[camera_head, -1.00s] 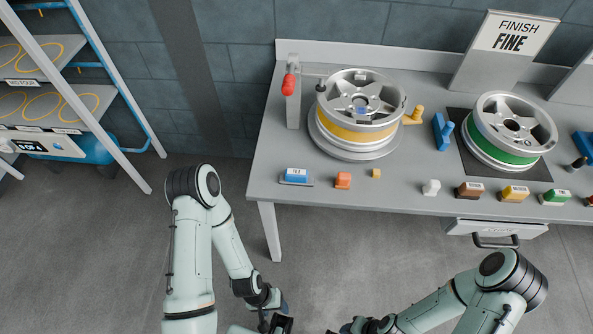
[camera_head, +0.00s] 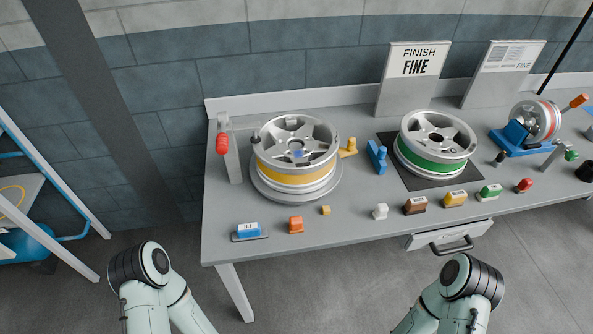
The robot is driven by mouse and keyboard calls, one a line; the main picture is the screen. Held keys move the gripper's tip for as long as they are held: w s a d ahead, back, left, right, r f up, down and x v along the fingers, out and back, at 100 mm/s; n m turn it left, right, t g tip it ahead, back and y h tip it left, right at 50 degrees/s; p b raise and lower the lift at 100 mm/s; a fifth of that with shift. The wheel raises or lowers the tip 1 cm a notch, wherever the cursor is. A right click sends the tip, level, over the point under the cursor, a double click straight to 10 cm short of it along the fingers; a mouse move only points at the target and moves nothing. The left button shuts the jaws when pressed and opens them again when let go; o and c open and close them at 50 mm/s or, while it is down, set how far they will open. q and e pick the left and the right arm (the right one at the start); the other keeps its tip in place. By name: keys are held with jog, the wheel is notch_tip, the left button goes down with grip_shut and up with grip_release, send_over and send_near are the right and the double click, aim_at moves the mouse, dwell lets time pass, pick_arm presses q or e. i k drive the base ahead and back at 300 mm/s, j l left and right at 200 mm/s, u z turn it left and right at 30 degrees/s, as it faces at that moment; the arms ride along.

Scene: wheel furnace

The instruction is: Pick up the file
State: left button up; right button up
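I cannot make out a file for certain among the tools on the grey workbench (camera_head: 330,228). Along its front edge lie a blue labelled block (camera_head: 248,231), an orange block (camera_head: 295,225), a small yellow cube (camera_head: 325,210), a white piece (camera_head: 380,211), and labelled brown (camera_head: 415,206), yellow (camera_head: 455,199) and green (camera_head: 489,192) blocks. A red-topped piece (camera_head: 523,185) stands further right. Only upper parts of my two arms show at the bottom; both grippers are out of view.
A yellow-banded wheel (camera_head: 292,177) sits on a round stand, and a green-banded wheel (camera_head: 436,160) on a dark mat. A blue fixture (camera_head: 521,139) stands at right. A drawer (camera_head: 447,237) hangs under the front edge. A rack (camera_head: 40,205) stands at left.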

aim_at(247, 232)
jog(key=z, duration=0.55)
jog(key=j+z, duration=0.25)
jog(key=z, duration=0.2)
jog(key=k+j+z, duration=0.15)
jog(key=z, duration=0.3)
jog(key=k+j+z, duration=0.1)
jog(key=j+z, duration=0.15)
jog(key=z, duration=0.15)
jog(key=k+j+z, duration=0.55)
jog(key=k, duration=0.25)
jog(key=k+j, duration=0.45)
jog(key=k, duration=0.2)
jog(key=i, duration=0.5)
